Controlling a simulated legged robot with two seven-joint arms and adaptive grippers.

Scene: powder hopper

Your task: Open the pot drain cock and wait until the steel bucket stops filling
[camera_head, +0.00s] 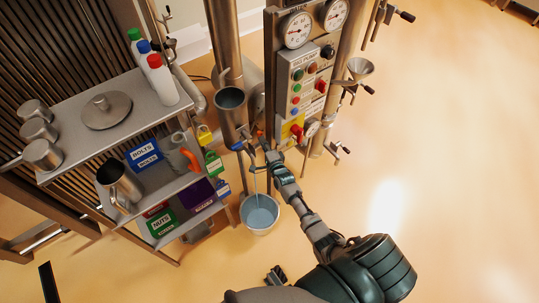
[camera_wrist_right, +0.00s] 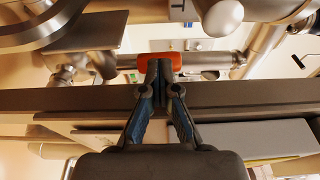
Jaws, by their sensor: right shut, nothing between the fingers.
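The pot (camera_head: 231,108) is an open grey cylinder in the middle of the head view. A thin pale stream (camera_head: 254,182) falls below it into the steel bucket (camera_head: 246,224) on the floor, which holds pale blue liquid. My right gripper (camera_head: 262,147) is shut and empty by the pot's lower right side. In the right wrist view its closed fingers (camera_wrist_right: 158,80) are at an orange-red handle (camera_wrist_right: 166,61); I cannot tell whether they touch. The drain cock's exact position is hidden by the gripper. A dark piece at the bottom, perhaps my left gripper (camera_head: 276,275), is unclear.
A shelf (camera_head: 75,150) with cups, bottles, a jug and labelled bins stands left of the bucket. A control panel (camera_head: 303,85) with gauges and buttons stands right of the pot. The floor at right is clear.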

